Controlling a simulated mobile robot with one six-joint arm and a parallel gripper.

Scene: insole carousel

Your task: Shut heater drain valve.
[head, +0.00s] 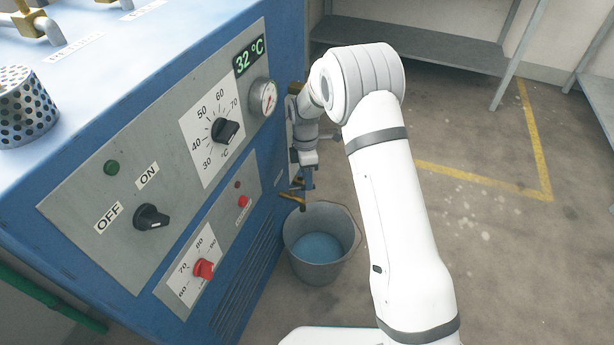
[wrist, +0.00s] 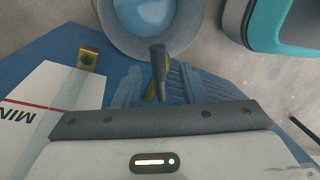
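The heater's drain valve shows in the head view as a brass piece (head: 292,201) low on the side of the blue heater (head: 150,75), above the bucket. In the wrist view its dark lever (wrist: 158,68) points up the picture toward the bucket, with a little brass at its lower end. In the wrist view the blue ribbed fingers of my gripper (wrist: 157,84) stand apart on either side of the lever, with gaps visible. Whether the valve is open or shut is unclear.
A grey bucket (head: 321,272) holding water stands on the floor below the valve; it also shows in the wrist view (wrist: 190,42). Another brass fitting (wrist: 88,59) and a white label (wrist: 45,100) are at the left. A shelf (head: 400,45) stands behind; the floor at right is clear.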

